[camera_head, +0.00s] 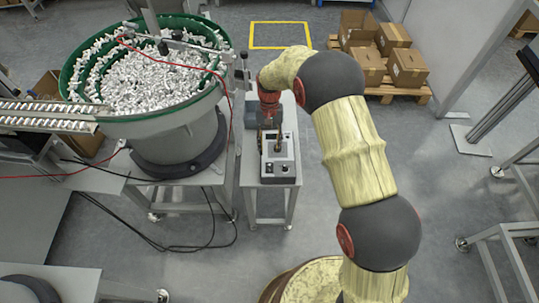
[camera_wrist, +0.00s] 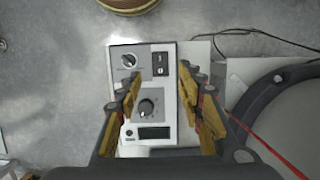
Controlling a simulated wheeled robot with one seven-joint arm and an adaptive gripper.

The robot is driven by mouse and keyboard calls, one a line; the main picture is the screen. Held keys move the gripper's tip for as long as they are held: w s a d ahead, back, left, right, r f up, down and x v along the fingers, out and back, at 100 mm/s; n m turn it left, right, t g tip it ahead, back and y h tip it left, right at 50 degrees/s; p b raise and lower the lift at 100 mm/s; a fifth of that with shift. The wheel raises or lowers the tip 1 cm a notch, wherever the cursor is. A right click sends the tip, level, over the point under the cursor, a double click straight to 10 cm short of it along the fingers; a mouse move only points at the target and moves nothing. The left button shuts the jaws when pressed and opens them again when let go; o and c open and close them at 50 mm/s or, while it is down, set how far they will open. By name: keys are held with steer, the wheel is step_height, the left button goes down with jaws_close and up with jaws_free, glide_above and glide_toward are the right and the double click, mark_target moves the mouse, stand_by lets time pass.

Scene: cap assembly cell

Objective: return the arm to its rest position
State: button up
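My arm reaches from the bottom right of the head view up to the narrow stand, with my gripper (camera_head: 271,142) pointing down over a control box (camera_head: 280,168). In the wrist view my gripper (camera_wrist: 162,92) is open, with its yellowish fingers apart and nothing held between them. The control box (camera_wrist: 150,75), with its knobs, black switch and dark display, shows below and between the fingers. I cannot tell how much height lies between the fingertips and the box.
A green-rimmed bowl feeder (camera_head: 70,85) full of white caps stands left of the gripper, with a metal track and a red cable (camera_head: 232,100). Cartons on a pallet (camera_head: 400,95) stand at the back right. A metal frame (camera_head: 500,235) is at right. Floor between is clear.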

steer(key=shift+v, duration=0.9)
steer(key=s+d+r+t, duration=0.3)
steer(key=s+d+r, duration=0.2)
steer(key=s+r, duration=0.5)
steer(key=s+d+r+t, duration=0.2)
steer(key=s+d+r, duration=0.4)
steer(key=s+r, duration=0.4)
steer(key=s+d+r+t, duration=0.3)
steer(key=s+d+r, duration=0.2)
steer(key=s+r, duration=0.5)
steer(key=shift+s+d+r+t, duration=0.2)
steer(key=shift+s+r+t, duration=0.1)
steer(key=shift+r, duration=0.1)
steer(key=shift+o, duration=0.4)
steer(key=shift+w, duration=0.1)
